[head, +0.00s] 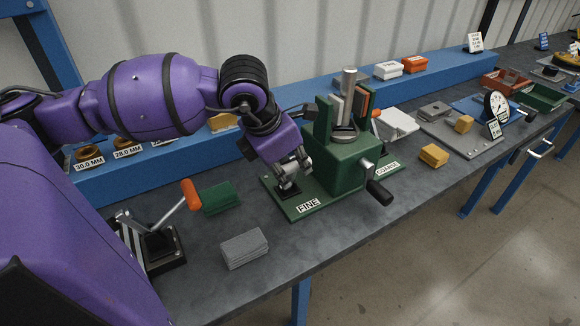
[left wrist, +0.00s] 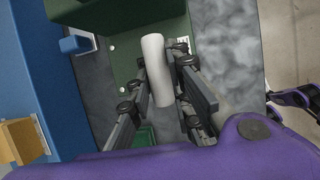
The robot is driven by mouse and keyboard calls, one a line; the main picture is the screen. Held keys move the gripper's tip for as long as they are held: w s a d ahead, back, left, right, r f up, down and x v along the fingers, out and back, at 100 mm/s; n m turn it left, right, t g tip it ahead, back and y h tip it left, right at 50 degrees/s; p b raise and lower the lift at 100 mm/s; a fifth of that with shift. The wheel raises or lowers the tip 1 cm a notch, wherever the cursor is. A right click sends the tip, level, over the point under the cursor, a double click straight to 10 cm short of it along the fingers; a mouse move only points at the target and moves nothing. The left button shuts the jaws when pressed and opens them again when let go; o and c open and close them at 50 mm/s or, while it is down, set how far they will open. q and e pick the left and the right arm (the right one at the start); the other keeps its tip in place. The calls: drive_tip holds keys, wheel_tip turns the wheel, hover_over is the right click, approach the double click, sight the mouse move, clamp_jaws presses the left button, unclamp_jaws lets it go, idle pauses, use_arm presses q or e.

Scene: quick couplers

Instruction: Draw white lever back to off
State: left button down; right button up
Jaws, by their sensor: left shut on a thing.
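The white lever (left wrist: 157,68) shows as a pale round bar in the left wrist view, between the two fingers of my left gripper (left wrist: 160,92). The gripper is shut on it. In the head view my left gripper (head: 290,182) points down at the near left end of the green fixture (head: 345,160), beside the FINE label (head: 308,205). There its fingers and wrist hide the lever. The fixture has a COARSE label (head: 387,168) at its other end and a black-gripped crank (head: 379,192) in front. A purple and black part of mine is small at the wrist view's right edge.
A clamp with an orange handle (head: 190,194), a green block (head: 218,197) and a grey block (head: 245,248) are left of the fixture. A yellow block (head: 433,155) and a dial gauge (head: 497,106) are to its right. A blue rail (head: 340,88) runs behind.

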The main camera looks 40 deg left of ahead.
drive_tip(key=shift+w, duration=0.1)
use_arm(q)
drive_tip(key=shift+w+a+r+h+p, duration=0.1)
drive_tip(key=shift+a+r+h+p, duration=0.1)
drive_tip(key=shift+a+h+p, duration=0.25)
drive_tip(key=shift+w+a+f+n+g+h+b, duration=0.35)
drive_tip(key=shift+w+a+g+h+b, duration=0.2)
drive_tip(key=shift+a+h, duration=0.8)
drive_tip(key=shift+w+a+f+n+g+h+b, duration=0.3)
drive_tip(key=shift+w+a+n+g+h+b, duration=0.25)
drive_tip(key=shift+a+h, duration=0.75)
drive_tip(key=shift+w+a+f+n+g+h+b, duration=0.2)
drive_tip(key=shift+w+a+f+g+h+b, duration=0.35)
drive_tip(key=shift+a+h, duration=0.75)
use_arm(e)
drive_tip(key=shift+f, duration=1.1)
use_arm(q)
drive_tip(key=shift+s+d+r, duration=0.15)
use_arm(e)
drive_tip(key=shift+s+f, duration=0.1)
drive_tip(key=shift+s, duration=0.15)
